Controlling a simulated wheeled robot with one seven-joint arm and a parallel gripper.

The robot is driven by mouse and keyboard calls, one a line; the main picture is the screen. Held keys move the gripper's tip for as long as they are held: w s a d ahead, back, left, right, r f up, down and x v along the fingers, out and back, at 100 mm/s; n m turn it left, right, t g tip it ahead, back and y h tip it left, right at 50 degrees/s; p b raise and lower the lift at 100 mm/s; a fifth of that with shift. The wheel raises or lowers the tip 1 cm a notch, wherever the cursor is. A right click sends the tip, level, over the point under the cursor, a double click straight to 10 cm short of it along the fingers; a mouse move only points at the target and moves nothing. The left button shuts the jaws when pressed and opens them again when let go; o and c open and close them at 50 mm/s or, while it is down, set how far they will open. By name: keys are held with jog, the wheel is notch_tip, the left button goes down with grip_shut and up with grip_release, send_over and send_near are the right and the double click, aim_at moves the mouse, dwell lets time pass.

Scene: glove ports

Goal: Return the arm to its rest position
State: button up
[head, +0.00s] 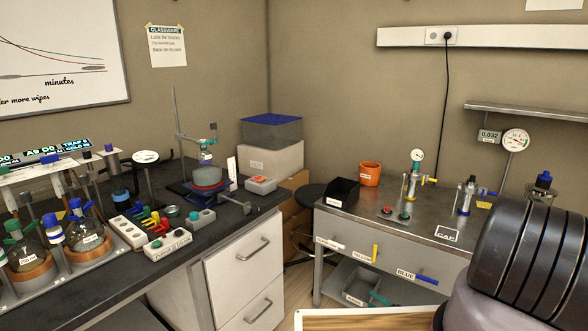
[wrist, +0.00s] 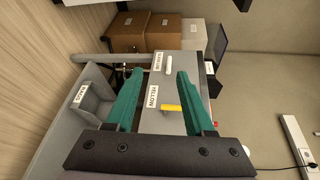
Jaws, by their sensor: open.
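My gripper (wrist: 160,76) shows in the wrist view as two teal fingers, spread apart with nothing held between them. Beyond them is the grey bench front with a yellow handle (wrist: 171,108) and a white handle (wrist: 168,64). A large black ribbed part of my arm fills the lower right corner. The exact arm pose cannot be told.
The right bench (head: 345,222) carries a black bin (head: 342,192), an orange pot (head: 370,174) and gauged valve fittings. Yellow (head: 375,252) and blue (head: 427,281) handles jut from its front. The left bench holds flasks and a stand. A black stool (head: 311,194) stands between benches.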

jog(key=w+d+r+n+g+h, duration=0.45)
jog(key=w+d+r, duration=0.75)
jog(key=w+r, duration=0.4)
notch_tip(320, 180, up, 27)
jog(key=w+d+n+h, duration=0.1)
jog(key=d+n+h, duration=0.1)
jog(key=h, duration=0.2)
jog(key=s+a+r+g+h, duration=0.1)
jog(key=s+a+r, duration=0.2)
jog(key=s+r, duration=0.6)
jog(key=s+a+r+g+h, duration=0.1)
jog(key=s+a+r, duration=0.35)
jog(key=r, duration=0.85)
jog(key=s+a+r+y, duration=0.1)
jog(key=s+a+r, duration=0.1)
jog(key=s, duration=0.6)
jog(key=s+a+r+n+y, duration=0.1)
jog(key=s+a+r, duration=0.2)
jog(key=s, duration=0.6)
jog(key=s+a+r+n+y, duration=0.1)
jog(key=s+a+r+y, duration=0.1)
jog(key=s+a, duration=0.4)
jog(key=s+r, duration=0.1)
jog(key=s, duration=0.2)
